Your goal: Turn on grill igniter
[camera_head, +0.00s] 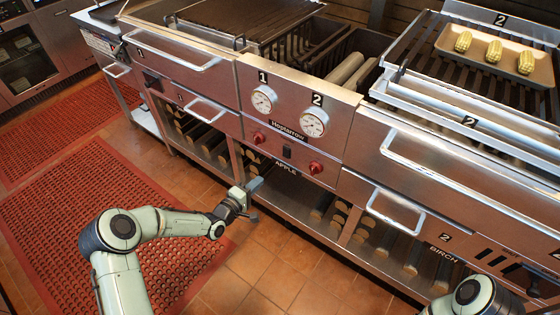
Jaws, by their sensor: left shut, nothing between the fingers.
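The char grill's steel front panel (350,115) faces me. Two red knobs sit low on it, a left knob (258,138) and a right knob (316,168). A small black switch (287,151) lies between them; I cannot read its position. My left gripper (255,187) is shut and empty, low in front of the grill, below the left red knob and apart from the panel controls. Only a rounded part of my right arm shows at the bottom right; its gripper is out of view.
Two dial gauges, one (263,99) and two (314,122), sit above the knobs. Drawer handles (396,212) stick out. Logs (380,240) fill the lower shelf. A tray (450,38) of corn lies on the right grate. Red mats (100,200) cover the left floor.

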